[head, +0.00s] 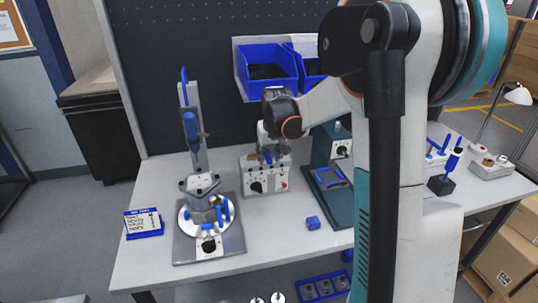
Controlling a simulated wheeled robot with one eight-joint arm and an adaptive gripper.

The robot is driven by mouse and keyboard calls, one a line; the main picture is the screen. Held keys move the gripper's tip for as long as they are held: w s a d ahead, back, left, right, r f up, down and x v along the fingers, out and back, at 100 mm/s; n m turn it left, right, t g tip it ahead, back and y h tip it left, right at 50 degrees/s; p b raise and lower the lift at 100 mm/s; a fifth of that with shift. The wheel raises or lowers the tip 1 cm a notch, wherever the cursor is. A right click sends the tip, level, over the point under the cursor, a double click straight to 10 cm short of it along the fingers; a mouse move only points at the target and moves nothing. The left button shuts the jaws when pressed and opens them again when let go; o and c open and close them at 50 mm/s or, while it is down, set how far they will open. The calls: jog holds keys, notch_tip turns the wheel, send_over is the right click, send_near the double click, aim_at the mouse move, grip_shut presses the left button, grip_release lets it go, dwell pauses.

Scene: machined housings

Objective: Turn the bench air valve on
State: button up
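A light grey control box (268,189) stands on the bench against the dark back panel. Its front has a black round knob (256,187) and a small red button (284,184). I cannot tell from this view whether this box is the bench air valve, or how its knob is set. My gripper (268,156) hangs at the top of this box, pointing down. Its fingers are small and partly hidden against the box, so I cannot tell whether they touch it or how far apart they are.
A clamping fixture (181,250) with blue handles stands at left, beside a blue-framed card (143,223). A dark green press (325,190) stands right of the box. A small blue block (313,223) lies in front. Blue bins (270,67) hang above. My arm hides the bench's right-middle part.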

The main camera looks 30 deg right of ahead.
grip_shut()
jog(key=shift+d, duration=0.1)
jog(key=d+n+y, duration=0.1)
jog(key=d+n, duration=0.1)
jog(key=n, duration=0.2)
jog(key=w+d+n+y+p, duration=0.1)
jog(key=d+n, duration=0.1)
jog(key=n, duration=0.1)
jog(key=d+n+y, duration=0.2)
jog(key=n, duration=0.2)
jog(key=shift+w+d+n+g+p, duration=0.3)
jog(key=shift+w+d+g+p, duration=0.05)
jog(key=shift+g+p, duration=0.05)
jog(key=shift+w+d+n+g+y+p, duration=0.4)
jog(key=shift+w+n, duration=0.2)
jog(key=shift+n, duration=0.6)
jog(key=shift+w+d+n+g+y+p, duration=0.15)
jog(key=shift+w+d+n+g+y, duration=0.3)
jog(key=shift+n, duration=0.75)
jog(key=shift+w+h, duration=0.2)
jog(key=shift+h, duration=0.05)
